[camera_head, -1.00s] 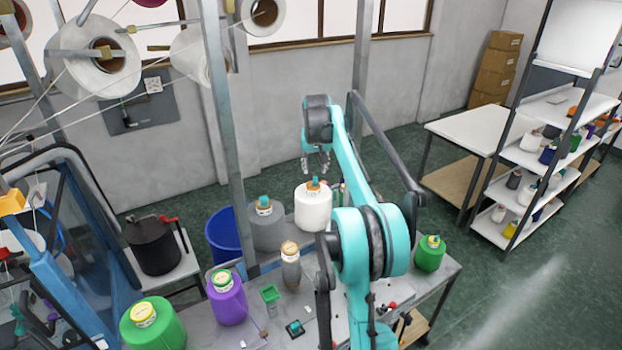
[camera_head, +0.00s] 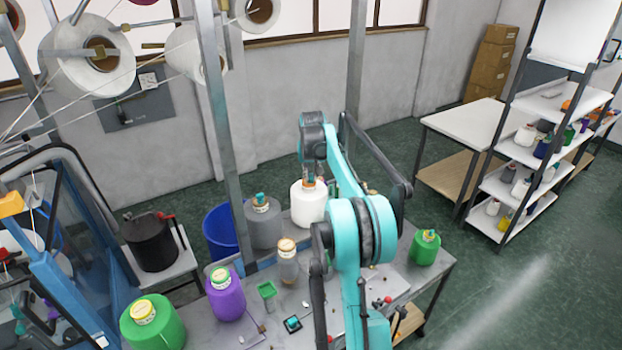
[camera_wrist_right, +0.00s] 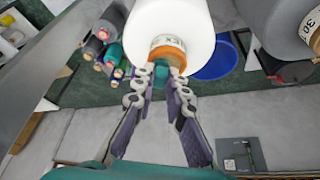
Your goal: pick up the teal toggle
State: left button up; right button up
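A small teal piece (camera_wrist_right: 160,76), which looks like the teal toggle, is at the orange-ringed top of a white yarn cone (camera_head: 307,206). The cone also shows in the right wrist view (camera_wrist_right: 178,18). My right gripper (camera_wrist_right: 162,72) reaches down over this top, with one finger on each side of the teal piece. The fingers are fairly close together, but I cannot tell whether they press on it. In the head view, my right gripper (camera_head: 309,177) largely hides the teal piece. My left gripper is not in view.
A grey cone (camera_head: 263,226) with a teal top stands close left of the white cone. A brown-grey cone (camera_head: 287,264), a purple cone (camera_head: 226,299), green cones (camera_head: 425,249) and a small teal item (camera_head: 292,323) share the table. A blue bin (camera_head: 220,235) stands behind.

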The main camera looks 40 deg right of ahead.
aim_at(311, 176)
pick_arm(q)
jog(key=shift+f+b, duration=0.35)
pick_arm(e)
notch_tip(311, 176, up, 10)
dwell(0.4)
jog(key=shift+a, duration=0.1)
